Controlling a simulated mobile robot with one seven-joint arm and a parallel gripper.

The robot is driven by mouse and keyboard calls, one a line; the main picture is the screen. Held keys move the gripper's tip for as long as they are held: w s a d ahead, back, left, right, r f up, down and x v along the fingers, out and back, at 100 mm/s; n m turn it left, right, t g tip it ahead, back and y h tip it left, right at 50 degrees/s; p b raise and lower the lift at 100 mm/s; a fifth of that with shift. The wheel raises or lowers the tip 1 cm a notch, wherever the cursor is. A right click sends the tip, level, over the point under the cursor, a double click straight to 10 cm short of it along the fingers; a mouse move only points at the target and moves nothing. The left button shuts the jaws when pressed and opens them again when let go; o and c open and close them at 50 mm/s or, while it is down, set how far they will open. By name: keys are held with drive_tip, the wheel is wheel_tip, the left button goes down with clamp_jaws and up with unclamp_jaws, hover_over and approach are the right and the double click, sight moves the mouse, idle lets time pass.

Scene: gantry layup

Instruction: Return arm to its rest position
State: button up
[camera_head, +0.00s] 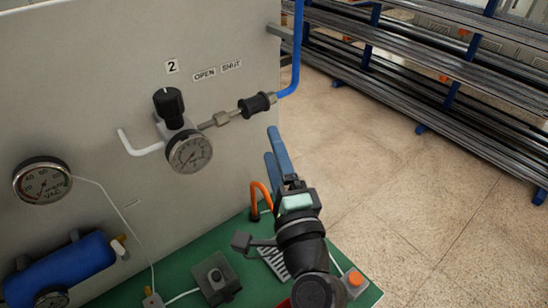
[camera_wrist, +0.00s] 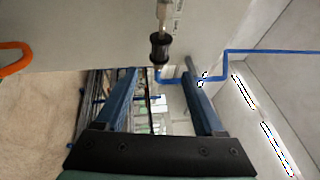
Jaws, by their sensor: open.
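My gripper (camera_head: 275,155) is in front of the grey panel's right edge, above the green bench, its blue fingers pointing up in the head view. In the wrist view my gripper (camera_wrist: 160,80) shows two blue fingers spread apart with nothing between them. It is open and empty. The black sleeve (camera_head: 257,104) on the pipe lies above and left of the fingertips and apart from them. That sleeve also shows in the wrist view (camera_wrist: 160,48), beyond the fingers.
The grey panel (camera_head: 90,110) carries a black knob (camera_head: 169,103), gauges and a blue hose (camera_head: 297,45). On the green bench (camera_head: 185,262) are a blue cylinder (camera_head: 62,270), a grey box (camera_head: 215,278) and an orange hose (camera_head: 261,193). Open floor (camera_head: 400,190) and racks (camera_head: 430,60) lie right.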

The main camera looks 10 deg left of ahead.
drive_tip(key=shift+s, duration=0.1)
idle(0.4)
drive_tip(key=s+d+r+n+t+h, duration=0.1)
drive_tip(key=d+r+n+t+h, duration=0.2)
drive_tip(key=r+n, duration=1.15)
drive_tip(key=s+d+r+t+h, duration=0.2)
drive_tip(key=s+r, duration=0.2)
drive_tip(key=r, duration=0.3)
drive_tip(key=s+d+r+m+t+h, duration=0.1)
drive_tip(key=s+d+r+t+h, duration=0.1)
drive_tip(key=r, duration=0.6)
drive_tip(key=s+d+r+t+h, duration=0.2)
drive_tip(key=s+d+r+t, duration=0.1)
drive_tip(key=s+r, duration=0.2)
wheel_tip(320, 180, up, 3)
drive_tip(key=shift+s+f+h, duration=0.2)
drive_tip(key=shift+s+h, duration=0.1)
drive_tip(key=shift+m, duration=0.25)
